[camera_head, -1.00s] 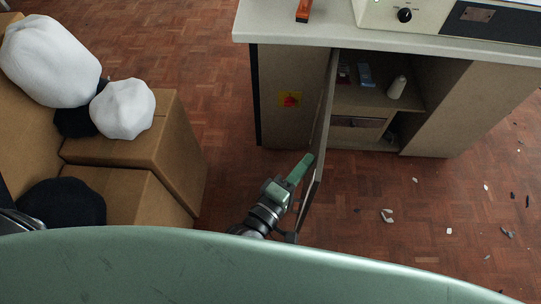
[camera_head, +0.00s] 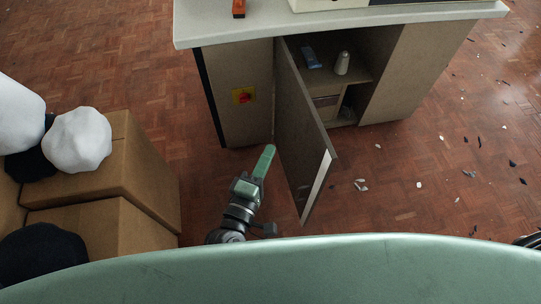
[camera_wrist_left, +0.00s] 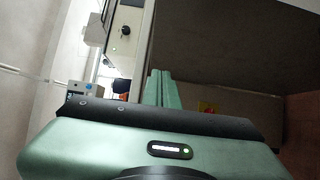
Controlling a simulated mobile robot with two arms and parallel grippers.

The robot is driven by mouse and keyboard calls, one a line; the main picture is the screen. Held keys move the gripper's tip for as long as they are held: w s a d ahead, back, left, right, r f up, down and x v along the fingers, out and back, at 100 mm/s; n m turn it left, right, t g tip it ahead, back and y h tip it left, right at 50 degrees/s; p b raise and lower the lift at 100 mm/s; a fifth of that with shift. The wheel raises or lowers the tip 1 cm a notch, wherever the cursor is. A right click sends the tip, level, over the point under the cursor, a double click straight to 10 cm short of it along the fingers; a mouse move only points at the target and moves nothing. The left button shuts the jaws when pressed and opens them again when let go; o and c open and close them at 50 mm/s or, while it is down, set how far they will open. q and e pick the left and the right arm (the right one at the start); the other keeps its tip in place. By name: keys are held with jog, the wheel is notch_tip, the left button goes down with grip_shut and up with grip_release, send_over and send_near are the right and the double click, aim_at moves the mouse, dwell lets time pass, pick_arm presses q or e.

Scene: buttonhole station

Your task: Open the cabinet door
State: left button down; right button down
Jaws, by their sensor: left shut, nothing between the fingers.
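The cabinet door (camera_head: 301,125) stands wide open, swung out from the cabinet (camera_head: 385,75) under the counter. Its free edge points toward me and the interior shelves show. My left gripper (camera_head: 268,152) is shut and empty, at the left of the door, beside its outer face. A small gap seems to lie between the fingers and the door. In the left wrist view the green fingers (camera_wrist_left: 162,88) are together, with a large dark panel to their right.
Cardboard boxes (camera_head: 140,165) with white bundles (camera_head: 77,140) stand at the left. The countertop (camera_head: 200,28) overhangs the cabinet, which has a red and yellow switch (camera_head: 243,96). A bottle (camera_head: 342,63) stands on the shelf. Debris litters the floor at the right.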

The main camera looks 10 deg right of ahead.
pick_arm(q)
jog(key=s, duration=0.9)
jog(key=shift+s+a, duration=0.4)
jog(key=shift+a, duration=0.05)
pick_arm(e)
jog(key=shift+w+a, duration=0.15)
jog(key=shift+w, duration=0.15)
jog(key=shift+r, duration=0.1)
